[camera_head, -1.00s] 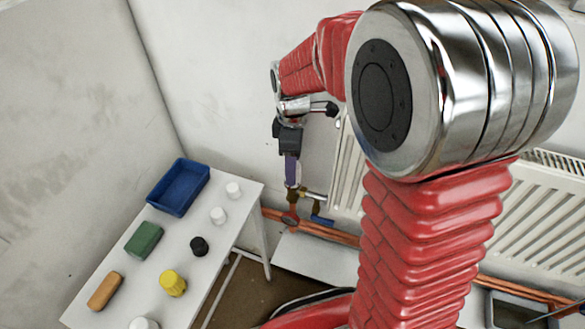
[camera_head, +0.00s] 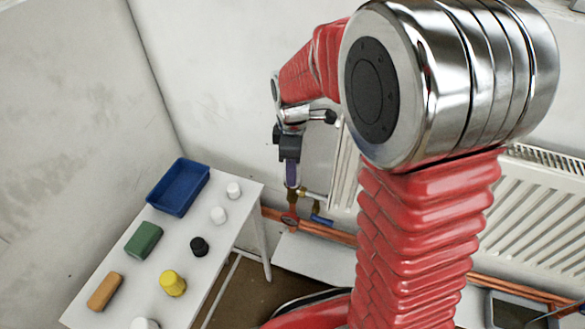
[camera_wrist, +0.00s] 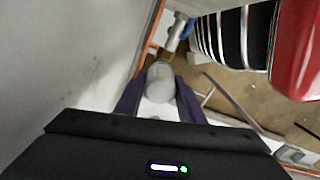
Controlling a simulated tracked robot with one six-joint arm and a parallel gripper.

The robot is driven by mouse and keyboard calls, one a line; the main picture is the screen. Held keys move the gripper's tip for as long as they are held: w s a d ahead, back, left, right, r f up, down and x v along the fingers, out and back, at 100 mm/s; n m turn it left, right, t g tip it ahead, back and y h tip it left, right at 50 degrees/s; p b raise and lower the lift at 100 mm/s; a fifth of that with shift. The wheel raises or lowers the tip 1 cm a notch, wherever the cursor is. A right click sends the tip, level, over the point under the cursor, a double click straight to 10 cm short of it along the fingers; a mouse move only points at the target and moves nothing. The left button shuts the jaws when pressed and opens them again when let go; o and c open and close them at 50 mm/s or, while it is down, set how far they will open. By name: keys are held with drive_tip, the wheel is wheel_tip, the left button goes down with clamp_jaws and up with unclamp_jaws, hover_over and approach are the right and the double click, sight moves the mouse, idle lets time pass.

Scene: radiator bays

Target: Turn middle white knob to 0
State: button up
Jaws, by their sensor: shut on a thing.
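A white knob (camera_wrist: 160,82) sits between my gripper's two purple fingers in the wrist view. My gripper (camera_head: 292,184) is shut on it, pointing down at the valve by the left end of a radiator. In the wrist view the fingers (camera_wrist: 160,98) lie on both sides of the knob. In the head view the fingers mostly hide the knob, with the brass valve body (camera_head: 293,197) just below. No scale or number on the knob can be read. I cannot tell from these views whether it is the middle one.
A radiator (camera_head: 345,170) is right of the gripper. At left, a white table (camera_head: 240,222) holds a blue tray (camera_head: 155,203) and several loose items.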

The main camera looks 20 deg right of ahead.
drive_tip(key=shift+c, duration=0.9)
